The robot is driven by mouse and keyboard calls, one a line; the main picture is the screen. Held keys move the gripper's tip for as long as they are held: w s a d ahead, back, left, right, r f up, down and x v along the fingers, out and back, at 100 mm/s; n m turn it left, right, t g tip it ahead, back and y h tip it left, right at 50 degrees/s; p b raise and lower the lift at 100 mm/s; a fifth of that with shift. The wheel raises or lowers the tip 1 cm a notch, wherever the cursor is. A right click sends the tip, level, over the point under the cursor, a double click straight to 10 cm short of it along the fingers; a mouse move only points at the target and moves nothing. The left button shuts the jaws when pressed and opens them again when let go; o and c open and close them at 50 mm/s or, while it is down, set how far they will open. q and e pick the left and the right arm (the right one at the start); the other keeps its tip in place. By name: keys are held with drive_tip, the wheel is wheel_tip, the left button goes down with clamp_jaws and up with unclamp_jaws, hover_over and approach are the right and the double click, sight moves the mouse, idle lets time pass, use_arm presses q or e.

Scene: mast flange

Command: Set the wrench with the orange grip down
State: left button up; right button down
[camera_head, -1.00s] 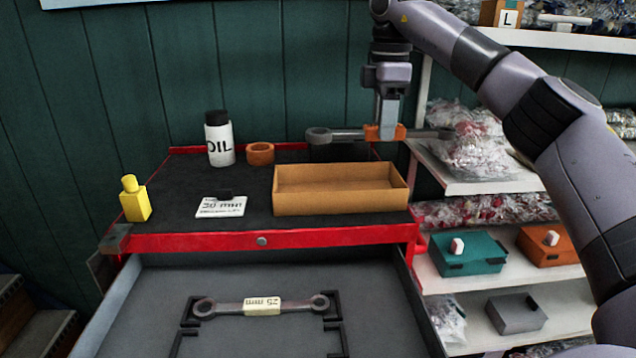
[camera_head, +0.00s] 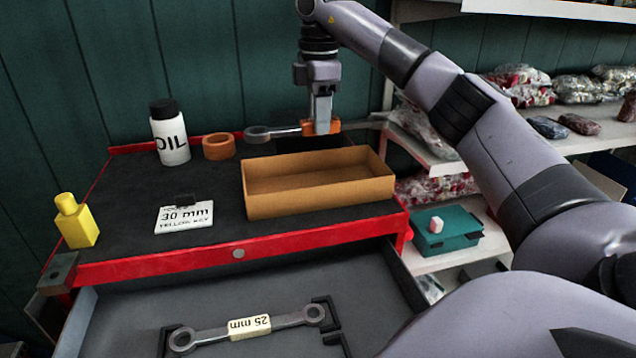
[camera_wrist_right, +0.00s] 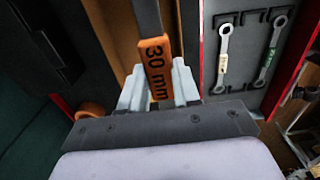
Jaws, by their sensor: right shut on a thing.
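My right gripper (camera_head: 322,125) is shut on the orange grip of a grey wrench. The wrench (camera_head: 258,134) is held roughly level, its ring end pointing left, above the back of the cart top behind the cardboard box. In the right wrist view the orange grip (camera_wrist_right: 156,65) reads "30 mm" and sits between the fingertips (camera_wrist_right: 160,88). The head view does not clearly show a gap under the wrench. A card (camera_head: 185,216) reading "30 mm" and "yellow key" stands on the black top (camera_head: 125,185). My left gripper is not in view.
The open cardboard box (camera_head: 318,195) looks empty. An oil bottle (camera_head: 170,132), an orange ring (camera_head: 218,146) and a yellow bottle (camera_head: 76,220) stand on the cart. Shelves stand right.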

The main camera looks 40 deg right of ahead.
wheel_tip(320, 180, down, 15)
drive_tip(key=shift+r, duration=0.1)
idle(0.6)
drive_tip(key=shift+f, duration=0.2)
drive_tip(key=c, duration=1.1)
unclamp_jaws()
wheel_tip(320, 180, up, 12)
drive_tip(key=shift+r, duration=0.15)
